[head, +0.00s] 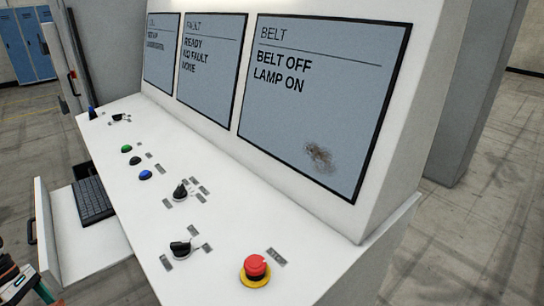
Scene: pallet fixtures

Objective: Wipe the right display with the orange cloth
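The right display (318,100) is the largest and nearest of the console's screens. It reads "BELT", "BELT OFF" and "LAMP ON". A brown, scratchy smudge (320,157) marks its lower right part. No orange cloth shows in the head view. I see neither of my grippers clearly.
Below the screens, a sloped white panel (225,265) carries a red emergency button (255,267), black knobs (181,247), a green button (126,148) and blue buttons. A keyboard (93,199) lies in a pulled-out drawer. A cut-off white and teal piece (18,285) is unclear.

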